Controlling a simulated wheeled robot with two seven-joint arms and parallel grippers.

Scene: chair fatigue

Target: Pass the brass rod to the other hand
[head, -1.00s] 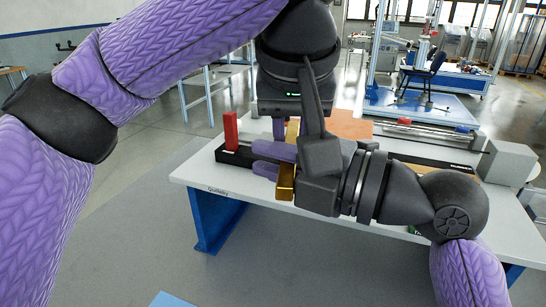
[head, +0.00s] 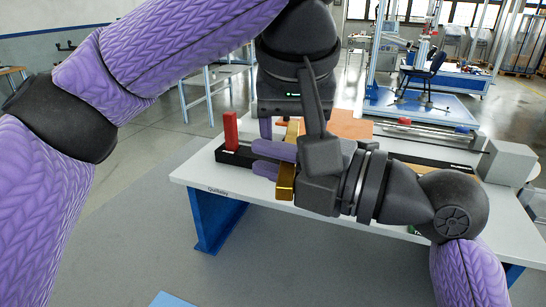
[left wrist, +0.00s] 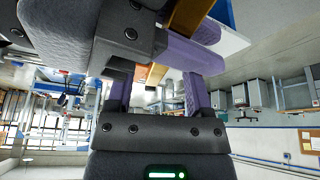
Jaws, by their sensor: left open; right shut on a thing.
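The brass rod (head: 286,185) is a gold bar held upright above the bench. My right gripper (head: 268,160) reaches in from the right and is shut on its middle; gold shows above and below the purple fingers. My left gripper (head: 282,130) points down from above, open around the rod's upper part. One left finger stands clear to the left of the rod; the other is hidden behind my right gripper. In the left wrist view the open left fingers (left wrist: 156,90) stand wide apart, with brass rod (left wrist: 187,15) showing at the top beside the right gripper's purple fingers.
The white bench (head: 330,218) below carries a dark fixture with a red upright block (head: 230,130), an orange board (head: 350,124), a rail with a rod (head: 425,130) and a grey block (head: 507,162). A chair (head: 428,72) stands far behind.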

